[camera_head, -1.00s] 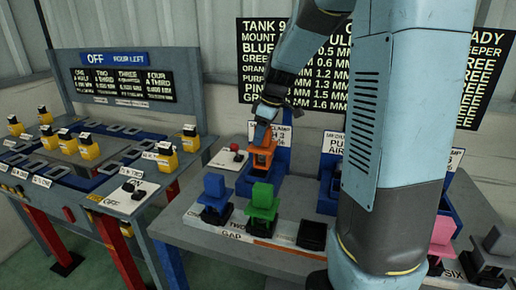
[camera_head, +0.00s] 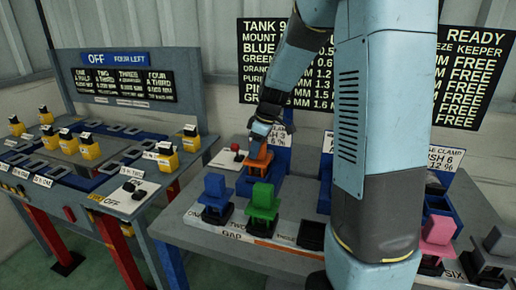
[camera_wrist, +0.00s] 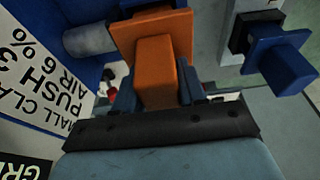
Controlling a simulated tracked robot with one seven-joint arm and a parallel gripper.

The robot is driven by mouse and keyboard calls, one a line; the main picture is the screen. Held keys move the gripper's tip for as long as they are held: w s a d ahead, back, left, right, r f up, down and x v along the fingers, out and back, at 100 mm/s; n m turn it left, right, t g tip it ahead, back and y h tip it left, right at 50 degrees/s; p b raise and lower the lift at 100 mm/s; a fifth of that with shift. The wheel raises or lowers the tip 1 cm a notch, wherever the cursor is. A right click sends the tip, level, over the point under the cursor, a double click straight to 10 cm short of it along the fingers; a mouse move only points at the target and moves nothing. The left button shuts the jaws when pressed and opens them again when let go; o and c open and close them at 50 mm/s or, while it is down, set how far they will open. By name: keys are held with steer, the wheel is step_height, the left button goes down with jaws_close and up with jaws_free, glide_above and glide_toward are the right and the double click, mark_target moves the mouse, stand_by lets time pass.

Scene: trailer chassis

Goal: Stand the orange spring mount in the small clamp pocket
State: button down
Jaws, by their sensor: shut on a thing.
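The orange spring mount (camera_head: 258,163) is upright at the blue small clamp (camera_head: 281,160) at the back of the grey bench. My gripper (camera_head: 261,142) is above it and shut on its upper block. In the wrist view the orange mount (camera_wrist: 155,65) sits between the two dark fingers of my gripper (camera_wrist: 157,92). The blue wall of the small clamp (camera_wrist: 45,18) and its grey cylinder (camera_wrist: 90,40) are beside the mount on the left. The mount's foot is hidden, so I cannot tell whether it is seated in the pocket.
A blue mount (camera_head: 215,190) and a green mount (camera_head: 263,198) stand at the bench front, beside an empty black holder (camera_head: 311,236). A pink mount (camera_head: 437,232) stands at the right. A red-knobbed box (camera_head: 238,156) is left of the clamp. My arm hides the bench's middle.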

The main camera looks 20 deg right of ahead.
mark_target(266, 160)
steer(key=c, duration=0.6)
jaws_free()
steer(key=shift+c, duration=0.2)
steer(key=shift+r, duration=0.1)
steer(key=v, duration=1.1)
steer(key=shift+r, duration=0.1)
steer(key=s+a+r+m+t+h, duration=0.1)
steer(key=s+m, duration=0.4)
steer(key=s, duration=0.8)
steer(key=s+r+m+t+h, duration=0.1)
steer(key=s+m, duration=0.4)
steer(key=s, duration=0.8)
steer(key=shift+s+a+r+m+t, duration=0.3)
steer(key=shift+a+r+m+t, duration=0.1)
steer(key=shift+r+t, duration=0.45)
steer(key=shift+f, duration=0.1)
